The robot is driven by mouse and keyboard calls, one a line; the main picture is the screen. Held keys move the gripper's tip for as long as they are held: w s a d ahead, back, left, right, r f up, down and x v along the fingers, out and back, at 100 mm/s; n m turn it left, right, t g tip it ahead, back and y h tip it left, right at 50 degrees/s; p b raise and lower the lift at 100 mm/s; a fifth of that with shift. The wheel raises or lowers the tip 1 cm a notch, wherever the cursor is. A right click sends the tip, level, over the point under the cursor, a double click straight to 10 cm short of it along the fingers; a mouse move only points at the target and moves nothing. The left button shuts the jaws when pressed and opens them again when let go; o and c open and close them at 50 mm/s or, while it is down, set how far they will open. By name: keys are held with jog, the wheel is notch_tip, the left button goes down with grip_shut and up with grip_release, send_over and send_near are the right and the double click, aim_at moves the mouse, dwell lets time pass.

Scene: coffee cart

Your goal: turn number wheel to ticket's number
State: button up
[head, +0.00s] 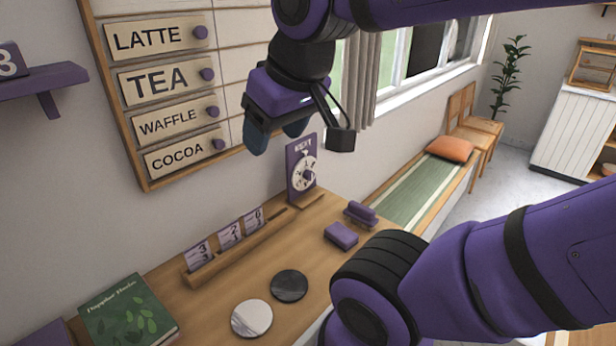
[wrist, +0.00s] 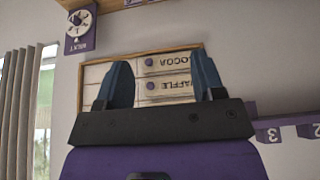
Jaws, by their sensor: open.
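The number wheel is a white dial (head: 305,173) on an upright purple board (head: 292,180) at the back of the wooden counter. The dial also shows upside down at the top left of the wrist view (wrist: 78,23). Three white tickets (head: 229,235) stand in a wooden rack on the counter, seeming to read 3, 2 and 6 on top; their smaller marks are hard to read. My gripper (head: 275,137) is open and empty, in the air above and left of the wheel, in front of the menu board. Its two blue fingers (wrist: 166,82) stand apart in the wrist view.
The menu board (head: 140,110) with knobbed plates hangs on the wall. A green book (head: 128,312), two round discs (head: 252,318) (head: 289,286) and purple blocks (head: 341,235) lie on the counter. A purple shelf (head: 40,82) holds a number block at left. My arm covers the lower right.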

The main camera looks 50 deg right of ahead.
jog(key=w+d+f+g, duration=0.2)
jog(key=w+d+f, duration=0.1)
jog(key=w+f, duration=0.3)
jog(key=m+t+y, duration=0.4)
jog(key=m+t, duration=0.3)
jog(key=t, duration=0.4)
send_near(312, 177)
jog(key=x, duration=0.9)
jog(key=shift+w+a, duration=0.1)
jog(key=c, duration=0.9)
